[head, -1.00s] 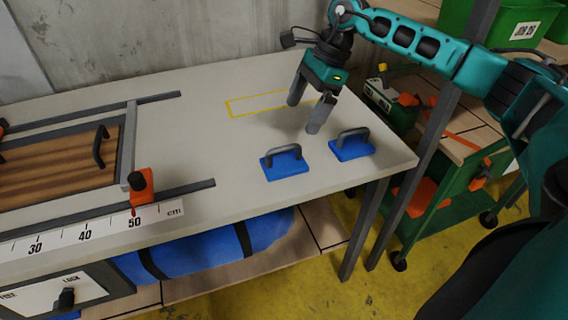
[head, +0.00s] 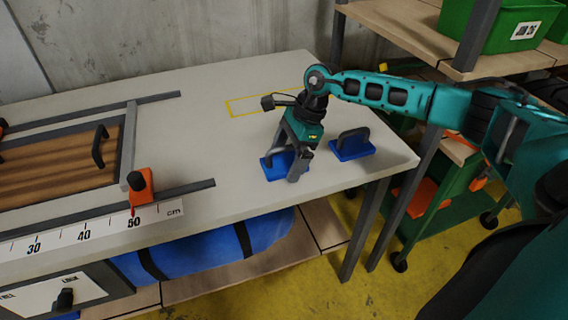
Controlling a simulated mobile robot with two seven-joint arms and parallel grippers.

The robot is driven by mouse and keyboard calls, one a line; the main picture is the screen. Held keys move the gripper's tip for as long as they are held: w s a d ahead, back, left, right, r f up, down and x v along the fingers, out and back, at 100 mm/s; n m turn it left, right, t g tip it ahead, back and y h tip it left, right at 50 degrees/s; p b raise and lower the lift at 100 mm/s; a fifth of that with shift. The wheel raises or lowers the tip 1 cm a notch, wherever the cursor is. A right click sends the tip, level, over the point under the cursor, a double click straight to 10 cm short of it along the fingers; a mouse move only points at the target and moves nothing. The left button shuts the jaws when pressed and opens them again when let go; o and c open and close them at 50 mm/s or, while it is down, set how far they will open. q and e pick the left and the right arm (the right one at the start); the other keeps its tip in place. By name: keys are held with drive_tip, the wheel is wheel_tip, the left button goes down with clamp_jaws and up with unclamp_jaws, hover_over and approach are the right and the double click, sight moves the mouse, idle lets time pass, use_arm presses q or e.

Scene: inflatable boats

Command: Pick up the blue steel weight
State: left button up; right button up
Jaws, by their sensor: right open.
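Two blue steel weights with dark grey handles lie on the light table. The left blue weight (head: 272,171) is partly hidden by my right gripper (head: 284,167). My right gripper is open, pointing down, with its fingers at the left weight; its handle is mostly hidden, so I cannot tell whether the fingers straddle or touch it. The right blue weight (head: 351,148) stands clear beside the gripper, its handle upright. My left gripper is not in view.
A yellow outlined rectangle (head: 232,108) is marked on the table (head: 210,135) behind the gripper. A metal frame with a wooden board (head: 60,160), an orange clamp (head: 141,187) and a ruler lie at left. A shelf with a green bin (head: 495,24) stands at back right.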

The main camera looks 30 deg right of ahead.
drive_tip(key=shift+c, duration=0.5)
clamp_jaws()
drive_tip(key=shift+w+r, duration=0.1)
drive_tip(key=shift+r, duration=0.05)
idle(0.4)
